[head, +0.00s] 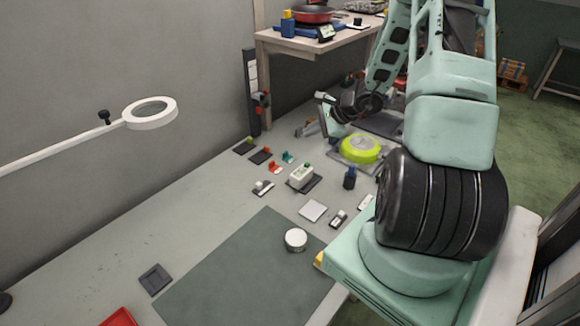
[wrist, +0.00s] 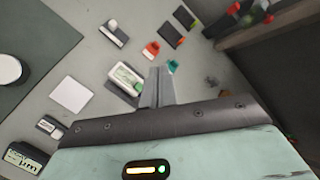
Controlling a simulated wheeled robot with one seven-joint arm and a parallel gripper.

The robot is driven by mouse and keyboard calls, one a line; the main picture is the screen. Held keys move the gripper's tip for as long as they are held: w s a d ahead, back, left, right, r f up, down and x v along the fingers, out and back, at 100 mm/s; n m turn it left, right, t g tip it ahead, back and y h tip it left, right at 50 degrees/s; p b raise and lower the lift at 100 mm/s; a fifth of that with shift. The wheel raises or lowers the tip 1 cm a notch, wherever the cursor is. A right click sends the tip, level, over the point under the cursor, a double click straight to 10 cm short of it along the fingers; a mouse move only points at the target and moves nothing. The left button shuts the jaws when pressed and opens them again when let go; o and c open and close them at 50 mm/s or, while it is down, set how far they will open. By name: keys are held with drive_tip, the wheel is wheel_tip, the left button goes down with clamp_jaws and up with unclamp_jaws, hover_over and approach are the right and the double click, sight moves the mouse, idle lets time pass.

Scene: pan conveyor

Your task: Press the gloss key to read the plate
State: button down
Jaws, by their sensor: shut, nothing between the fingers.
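A white meter with a green key (head: 301,176) sits on a dark base on the grey bench in the head view; it is probably the gloss meter. The same white meter (wrist: 126,78) shows in the wrist view, just left of my fingertips. Any reading is too small to make out.
A yellow-green pan (head: 361,148) stands close behind. Small red (head: 274,167) and teal (head: 288,157) pieces lie beside the meter. A dark blue block (head: 349,178) stands to its right. A white puck (head: 296,240) rests on the dark mat (head: 235,275). A ring lamp (head: 150,113) overhangs the left.

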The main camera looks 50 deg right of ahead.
drive_tip(key=shift+d+f, duration=0.2)
drive_tip(key=shift+d, duration=0.15)
drive_tip(key=b, duration=0.5)
hover_over(310, 168)
wheel_tip(310, 168, down, 8)
drive_tip(key=shift+d+r, duration=0.15)
drive_tip(key=shift+r, duration=0.1)
drive_tip(key=shift+f+b, duration=0.6)
drive_tip(key=shift+f, duration=0.05)
drive_tip(key=shift+f+b, duration=0.95)
drive_tip(key=shift+b, duration=0.5)
idle(1.9)
drive_tip(key=shift+r, duration=0.1)
drive_tip(key=shift+r+p, duration=0.5)
drive_tip(key=shift+r, duration=0.4)
